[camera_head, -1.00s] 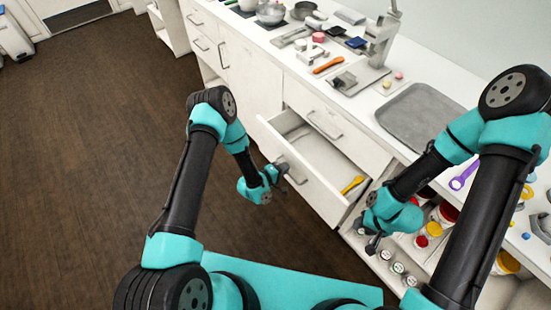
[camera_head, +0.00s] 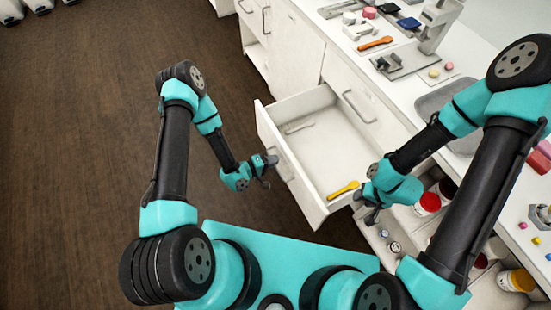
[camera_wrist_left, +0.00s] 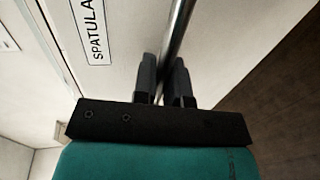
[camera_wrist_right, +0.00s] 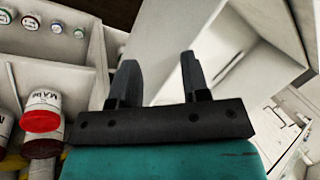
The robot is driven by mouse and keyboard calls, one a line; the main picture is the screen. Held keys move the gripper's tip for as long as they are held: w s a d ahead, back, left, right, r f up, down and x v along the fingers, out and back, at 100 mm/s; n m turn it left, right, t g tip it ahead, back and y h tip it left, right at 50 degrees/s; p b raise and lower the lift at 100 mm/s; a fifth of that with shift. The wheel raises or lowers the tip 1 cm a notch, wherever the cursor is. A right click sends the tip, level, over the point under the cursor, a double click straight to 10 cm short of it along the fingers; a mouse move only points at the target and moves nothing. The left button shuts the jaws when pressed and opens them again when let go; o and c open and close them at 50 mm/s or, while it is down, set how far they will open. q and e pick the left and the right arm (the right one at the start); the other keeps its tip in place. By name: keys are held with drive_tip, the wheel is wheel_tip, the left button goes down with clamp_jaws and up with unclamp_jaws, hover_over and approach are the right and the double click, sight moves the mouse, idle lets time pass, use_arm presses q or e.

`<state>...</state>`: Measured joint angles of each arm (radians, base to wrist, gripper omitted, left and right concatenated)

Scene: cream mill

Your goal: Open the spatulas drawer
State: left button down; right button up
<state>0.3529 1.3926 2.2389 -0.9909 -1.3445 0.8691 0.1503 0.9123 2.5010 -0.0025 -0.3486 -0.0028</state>
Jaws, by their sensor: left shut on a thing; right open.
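The spatulas drawer (camera_head: 288,175) stands pulled well out of the white cabinet in the head view. A yellow spatula (camera_head: 343,190) and a pale utensil (camera_head: 298,127) lie inside it. In the left wrist view the label (camera_wrist_left: 90,32) on the drawer front reads "SPATULA", cut off by the picture edge. My left gripper (camera_head: 270,164) is at the drawer front, shut on the metal bar handle (camera_wrist_left: 180,28), which runs between its fingers. My right gripper (camera_head: 371,212) is open and empty, near the drawer's right side. Its fingers (camera_wrist_right: 158,80) are apart in the right wrist view.
A closed drawer with a handle (camera_head: 359,106) is in the cabinet behind. The counter above holds an orange spatula (camera_head: 375,43), a grey stand and a grey tray (camera_head: 462,143). Jars, including a red-lidded one (camera_wrist_right: 43,112), stand on shelves at right.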

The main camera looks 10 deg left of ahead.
use_arm(q)
drive_tip(key=c, duration=1.2)
unclamp_jaws()
drive_tip(key=v, duration=1.7)
drive_tip(key=shift+s+a, duration=0.1)
drive_tip(key=shift+a, duration=0.05)
